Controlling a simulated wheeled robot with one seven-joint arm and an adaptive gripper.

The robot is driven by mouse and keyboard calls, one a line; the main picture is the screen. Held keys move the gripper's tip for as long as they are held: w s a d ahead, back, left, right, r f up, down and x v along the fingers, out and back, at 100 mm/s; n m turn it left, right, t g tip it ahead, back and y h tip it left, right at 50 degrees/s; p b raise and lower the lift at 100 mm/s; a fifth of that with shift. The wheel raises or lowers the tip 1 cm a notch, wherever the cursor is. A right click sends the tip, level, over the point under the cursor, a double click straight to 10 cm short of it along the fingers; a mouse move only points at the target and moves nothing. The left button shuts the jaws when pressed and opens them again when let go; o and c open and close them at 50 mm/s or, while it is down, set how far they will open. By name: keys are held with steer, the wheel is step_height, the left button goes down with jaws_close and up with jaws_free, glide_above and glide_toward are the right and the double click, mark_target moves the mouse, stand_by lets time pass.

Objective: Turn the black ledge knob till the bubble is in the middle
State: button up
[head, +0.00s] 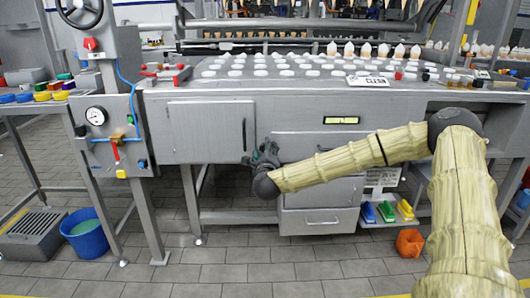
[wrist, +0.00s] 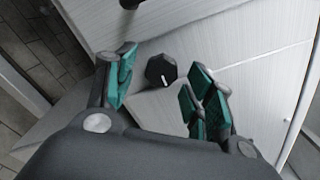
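The black knob (wrist: 161,70) is faceted with a white pointer mark. In the wrist view it sits on a pale metal surface, in the gap between my two green-padded fingers. A gap shows on each side of it. My gripper (head: 265,155) is open and is at the front of the grey machine, beside the cabinet door. In the head view it hides the knob. The level vial (head: 341,120) is a small yellow-green window on the machine's front, right of my gripper. The bubble is too small to place with certainty.
The machine top (head: 230,92) carries rows of white pieces. A cabinet door (head: 211,132) is left of my gripper and a drawer (head: 320,221) is below it. A gauge panel (head: 108,138) and a blue bucket (head: 86,236) stand at left. An orange container (head: 409,243) is on the floor.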

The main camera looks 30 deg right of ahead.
steer(key=shift+a, duration=0.15)
steer(key=v, duration=1.1)
steer(key=shift+s, duration=0.4)
steer(key=shift+a, duration=0.1)
